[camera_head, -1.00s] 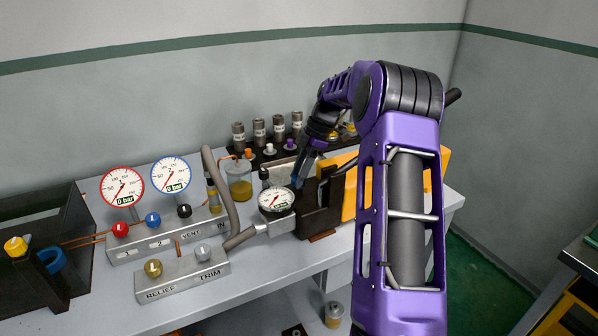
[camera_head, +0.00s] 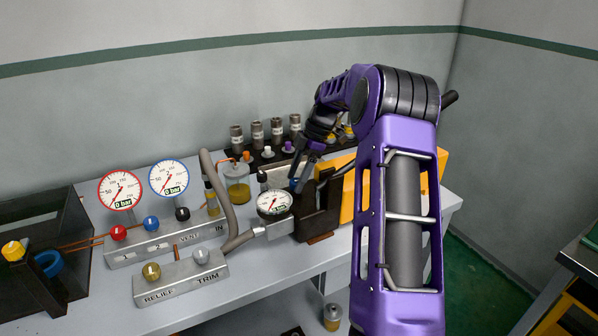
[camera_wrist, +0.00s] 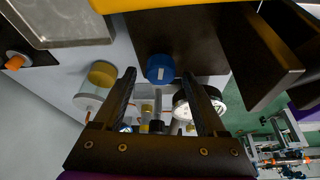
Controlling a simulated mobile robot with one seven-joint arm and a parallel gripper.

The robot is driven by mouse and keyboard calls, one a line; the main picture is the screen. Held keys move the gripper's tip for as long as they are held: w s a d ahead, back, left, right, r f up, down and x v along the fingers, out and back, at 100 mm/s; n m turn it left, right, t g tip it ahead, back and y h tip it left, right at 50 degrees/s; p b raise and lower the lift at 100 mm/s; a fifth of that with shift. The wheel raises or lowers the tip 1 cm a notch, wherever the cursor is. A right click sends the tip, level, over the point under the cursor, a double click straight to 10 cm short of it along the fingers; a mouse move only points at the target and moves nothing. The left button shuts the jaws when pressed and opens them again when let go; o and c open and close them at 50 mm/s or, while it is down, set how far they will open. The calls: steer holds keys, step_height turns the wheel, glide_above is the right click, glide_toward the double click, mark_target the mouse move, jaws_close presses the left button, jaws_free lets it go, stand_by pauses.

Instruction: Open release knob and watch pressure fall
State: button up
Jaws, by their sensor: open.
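A blue round knob (camera_wrist: 160,69) with a pale mark sits on a dark bracket in the wrist view. In the head view only a small blue part of it (camera_head: 296,184) shows below my fingers. My gripper (camera_wrist: 163,78) is open and empty, its fingertips to either side of the knob in the picture; I cannot tell whether they touch it. In the head view my gripper (camera_head: 300,178) is above the dark bracket (camera_head: 319,212). A round white gauge (camera_head: 273,203) stands beside the bracket, its small display seeming to read 0 bar; my finger partly hides it in the wrist view.
Red-rimmed (camera_head: 120,190) and blue-rimmed (camera_head: 169,178) gauges both show 0 bar. A manifold block with RELIEF and TRIM knobs (camera_head: 182,283) stands in front. A grey hose (camera_head: 222,195), a yellow-fluid jar (camera_head: 237,187) and a yellow panel (camera_head: 434,172) surround the bracket.

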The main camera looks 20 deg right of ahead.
steer(key=w+p+v, duration=0.1)
steer(key=p+v, duration=0.1)
steer(key=v, duration=1.5)
steer(key=shift+s+r+p, duration=0.2)
steer(key=shift+s+p, duration=0.2)
steer(key=shift+s, duration=0.1)
